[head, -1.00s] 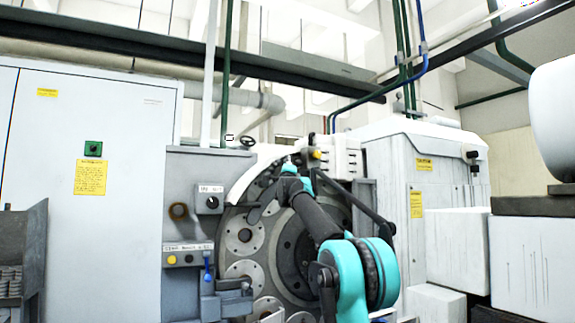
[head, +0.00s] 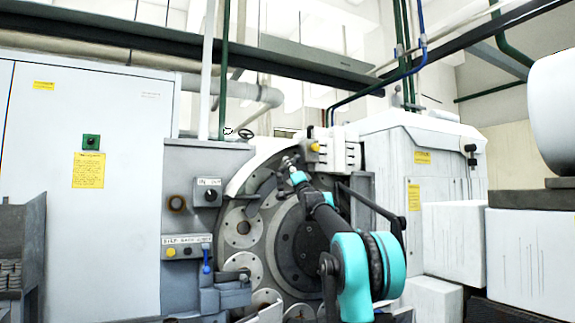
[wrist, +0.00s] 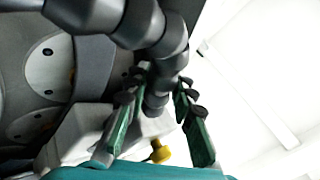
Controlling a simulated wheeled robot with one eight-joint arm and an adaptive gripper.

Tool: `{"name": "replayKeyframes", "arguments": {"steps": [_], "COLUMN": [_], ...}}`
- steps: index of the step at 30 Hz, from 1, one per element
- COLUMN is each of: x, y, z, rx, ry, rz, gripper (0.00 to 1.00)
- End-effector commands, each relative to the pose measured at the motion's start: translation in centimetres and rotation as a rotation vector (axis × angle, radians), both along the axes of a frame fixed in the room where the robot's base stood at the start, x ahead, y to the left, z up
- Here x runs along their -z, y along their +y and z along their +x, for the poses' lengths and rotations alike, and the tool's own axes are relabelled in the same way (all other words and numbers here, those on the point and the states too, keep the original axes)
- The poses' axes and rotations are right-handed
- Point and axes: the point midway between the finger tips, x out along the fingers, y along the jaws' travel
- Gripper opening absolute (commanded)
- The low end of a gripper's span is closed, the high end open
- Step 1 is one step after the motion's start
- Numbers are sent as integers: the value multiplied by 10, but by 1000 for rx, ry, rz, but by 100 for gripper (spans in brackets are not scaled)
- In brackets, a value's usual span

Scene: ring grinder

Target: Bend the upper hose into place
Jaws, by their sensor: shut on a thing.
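The upper hose (wrist: 150,25) is a dark grey, segmented tube. It crosses the top of the wrist view and curves down between my fingers. My gripper (wrist: 161,84) has green fingers with black pads, one on each side of the hose, and is shut on it. In the head view, my gripper (head: 293,170) is small, at the top of the round grinder face, just below and left of a white block with a yellow knob (head: 315,147). A short grey piece of the hose (head: 286,161) shows above it.
The grinder's large disc (head: 243,227) with round plates lies behind my arm. A control panel (head: 186,247) is on the left, beside a tall white cabinet (head: 90,240). White housings (head: 460,240) stand on the right. The yellow knob also shows close below the fingers in the wrist view (wrist: 159,152).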

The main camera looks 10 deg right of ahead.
Motion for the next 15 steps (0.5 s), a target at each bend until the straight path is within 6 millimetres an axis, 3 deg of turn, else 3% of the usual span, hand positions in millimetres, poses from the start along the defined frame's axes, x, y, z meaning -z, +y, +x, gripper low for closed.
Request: {"name": "replayKeyframes", "arguments": {"steps": [15], "x": [4], "y": [-2], "z": [1], "rx": [0], "ry": [-18], "rz": [-56], "gripper": [0]}}
